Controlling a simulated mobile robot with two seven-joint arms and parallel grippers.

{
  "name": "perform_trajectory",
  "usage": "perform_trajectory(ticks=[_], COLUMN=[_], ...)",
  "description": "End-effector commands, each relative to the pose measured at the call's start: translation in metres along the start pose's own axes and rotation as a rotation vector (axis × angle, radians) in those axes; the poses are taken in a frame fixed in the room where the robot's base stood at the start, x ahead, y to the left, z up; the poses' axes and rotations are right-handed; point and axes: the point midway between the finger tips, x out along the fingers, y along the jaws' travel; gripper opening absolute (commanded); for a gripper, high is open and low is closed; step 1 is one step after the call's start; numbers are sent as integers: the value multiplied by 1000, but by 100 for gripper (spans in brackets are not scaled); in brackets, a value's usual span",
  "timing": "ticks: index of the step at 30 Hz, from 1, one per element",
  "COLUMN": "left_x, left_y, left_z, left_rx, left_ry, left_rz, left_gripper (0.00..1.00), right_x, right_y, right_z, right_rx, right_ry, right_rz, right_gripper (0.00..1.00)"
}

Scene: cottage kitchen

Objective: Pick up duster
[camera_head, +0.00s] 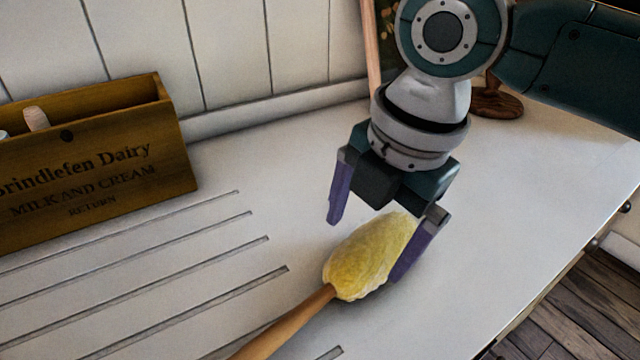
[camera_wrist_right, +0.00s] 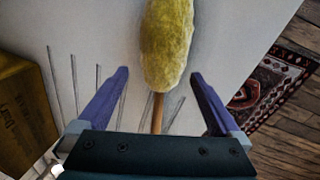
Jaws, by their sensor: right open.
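The duster has a fluffy yellow head (camera_head: 365,262) and a wooden handle (camera_head: 285,327) that runs to the bottom edge of the head view. It lies on the white counter. My right gripper (camera_head: 365,240) is open above the duster's head, with one purple finger on either side of it in the picture. In the right wrist view the yellow head (camera_wrist_right: 166,45) stands between and beyond the open fingers (camera_wrist_right: 160,75), and part of the handle shows below it. I cannot tell whether a finger touches the duster. My left gripper is not in view.
A wooden dairy crate (camera_head: 100,195) stands at the left on the white counter (camera_head: 240,165), against the panelled wall. A round wooden base (camera_head: 497,104) stands behind my right arm. The counter's edge is at the right, above a plank floor (camera_head: 560,320). A patterned rug (camera_wrist_right: 270,85) lies there.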

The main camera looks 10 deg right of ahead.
Motion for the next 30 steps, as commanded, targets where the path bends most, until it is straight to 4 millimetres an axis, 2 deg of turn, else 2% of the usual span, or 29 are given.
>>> perform_trajectory(ticks=[6, 9, 17, 30], left_x=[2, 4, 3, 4], left_y=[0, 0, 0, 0], left_z=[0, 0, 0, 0], left_rx=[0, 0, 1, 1], left_ry=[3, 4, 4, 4], left_rz=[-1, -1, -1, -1], left_gripper=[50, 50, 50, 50], right_x=[35, 45, 48, 48], right_y=[-6, -5, -5, -5], right_z=[-7, -6, -6, -6], right_rx=[1, 2, 0, 1], right_ry=[1, 1, -1, -1], right_rz=[-3, -1, 0, 0], right_gripper=[100, 100, 100, 52])
